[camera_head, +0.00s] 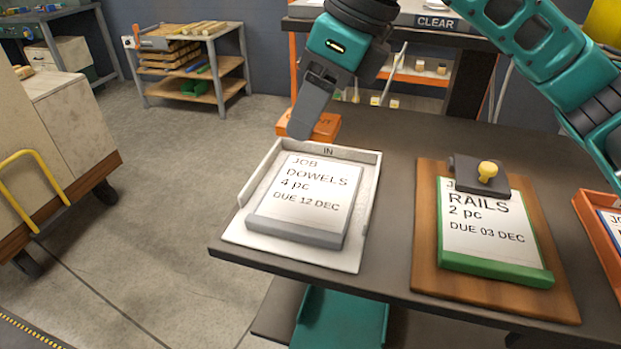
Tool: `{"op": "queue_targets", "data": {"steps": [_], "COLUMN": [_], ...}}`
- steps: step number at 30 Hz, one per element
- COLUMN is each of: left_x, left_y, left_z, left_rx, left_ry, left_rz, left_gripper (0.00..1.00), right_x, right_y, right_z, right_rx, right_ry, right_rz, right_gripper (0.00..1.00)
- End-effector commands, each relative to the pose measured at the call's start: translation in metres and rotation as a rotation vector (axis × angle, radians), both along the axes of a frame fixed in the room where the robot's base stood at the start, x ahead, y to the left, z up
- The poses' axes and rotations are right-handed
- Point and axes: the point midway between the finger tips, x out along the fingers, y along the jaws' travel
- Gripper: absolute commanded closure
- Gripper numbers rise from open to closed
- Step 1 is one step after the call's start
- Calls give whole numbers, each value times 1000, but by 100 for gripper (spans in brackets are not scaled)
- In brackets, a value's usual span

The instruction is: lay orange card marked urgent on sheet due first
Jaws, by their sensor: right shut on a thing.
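The dowels sheet (308,190), "DUE 12 DEC", lies in the white tray (363,218) marked IN. The rails sheet (487,232), "DUE 03 DEC", lies on a brown wooden board (425,262) under a dark clip with a yellow knob (488,171). A third sheet in an orange tray (597,232) is cut off at the right edge, its date unseen. My left gripper is out of view.
The dark table (392,180) has bare room between the white tray and the wooden board. A sign reading CLEAR (436,22) is on a rack behind. A cart (75,130) with a yellow handle and a wood shelf (195,95) stand off to the left.

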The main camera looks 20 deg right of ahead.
Motion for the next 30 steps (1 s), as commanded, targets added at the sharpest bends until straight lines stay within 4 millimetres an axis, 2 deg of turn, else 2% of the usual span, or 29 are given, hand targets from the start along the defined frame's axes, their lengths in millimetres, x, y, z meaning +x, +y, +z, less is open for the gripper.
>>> {"op": "queue_targets", "data": {"steps": [1,3,7,14,21,30], "left_x": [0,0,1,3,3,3], "left_y": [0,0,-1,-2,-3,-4], "left_z": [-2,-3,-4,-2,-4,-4], "left_rx": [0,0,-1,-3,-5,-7], "left_ry": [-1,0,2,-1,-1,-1], "left_rz": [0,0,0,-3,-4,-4], "left_gripper": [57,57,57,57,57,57], "right_x": [-1,0,-1,0,0,0], "right_y": [-1,-1,0,0,0,0], "right_z": [-16,-33,-54,-71,-105,-108], "right_rx": [-3,-3,0,-1,-1,-1], "right_ry": [5,3,2,1,2,-1], "right_rz": [0,-1,1,1,0,1], "right_gripper": [77,77,77,77,77,77]}}
